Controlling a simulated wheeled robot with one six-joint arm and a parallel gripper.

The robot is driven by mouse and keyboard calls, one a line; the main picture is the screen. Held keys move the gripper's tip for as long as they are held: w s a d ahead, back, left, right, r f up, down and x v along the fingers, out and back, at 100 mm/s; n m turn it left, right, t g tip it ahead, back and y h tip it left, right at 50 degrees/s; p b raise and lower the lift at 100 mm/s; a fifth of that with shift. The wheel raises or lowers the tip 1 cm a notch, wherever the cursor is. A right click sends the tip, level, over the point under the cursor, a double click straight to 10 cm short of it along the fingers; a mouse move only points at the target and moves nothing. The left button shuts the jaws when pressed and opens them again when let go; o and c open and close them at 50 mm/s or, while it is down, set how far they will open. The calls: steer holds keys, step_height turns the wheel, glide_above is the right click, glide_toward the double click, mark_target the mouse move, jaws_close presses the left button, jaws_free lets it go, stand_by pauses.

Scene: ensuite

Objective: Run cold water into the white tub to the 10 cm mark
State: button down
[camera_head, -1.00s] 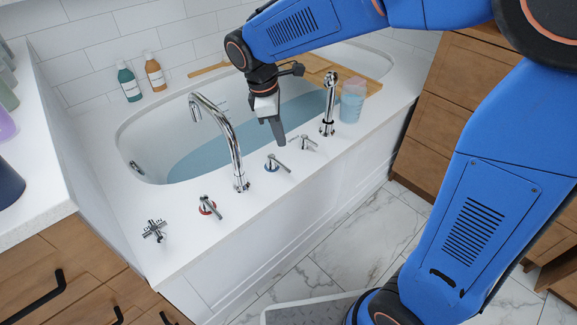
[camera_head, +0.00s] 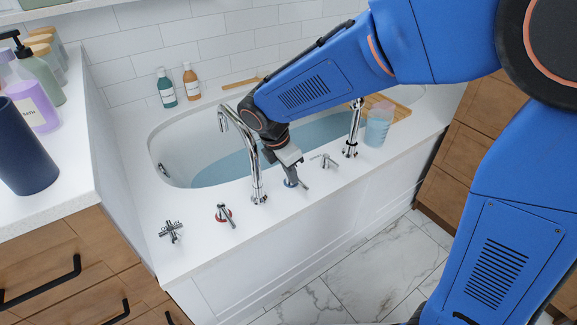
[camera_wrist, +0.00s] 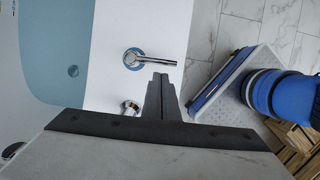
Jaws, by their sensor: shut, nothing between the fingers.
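The white tub (camera_head: 180,150) holds blue water (camera_head: 225,168), also seen in the wrist view (camera_wrist: 52,55). The chrome spout (camera_head: 240,135) arches over its near side; no stream is visible from it. The lever tap with a blue ring (camera_head: 289,184) stands on the front rim; in the wrist view its lever (camera_wrist: 158,60) points away from the tub. My gripper (camera_head: 288,177) is shut and empty, right at this lever; in the wrist view its fingertips (camera_wrist: 160,78) lie beside the lever's end. I cannot tell if they touch.
A red-ringed lever (camera_head: 225,214) and a cross handle (camera_head: 171,230) stand to the left on the rim. Another lever (camera_head: 323,161), a hand shower (camera_head: 353,130) and a cup (camera_head: 378,126) stand to the right. Bottles line the counter (camera_head: 75,190).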

mark_target(303, 183)
steer(key=shift+x, duration=1.5)
steer(key=shift+d, duration=0.1)
steer(key=n, duration=0.1)
steer(key=d+n, duration=0.1)
steer(key=shift+w+d+n+t, duration=0.15)
steer(key=shift+d+n+t, duration=0.05)
steer(key=shift+n+t, duration=0.1)
steer(key=shift+w+d+y, duration=0.2)
steer(key=shift+d+y, duration=0.1)
steer(key=shift+d, duration=0.1)
steer(key=shift+r, duration=0.15)
steer(key=v, duration=0.9)
steer(key=shift+s+r, duration=0.25)
steer(key=shift+r, duration=0.1)
stand_by(4.1)
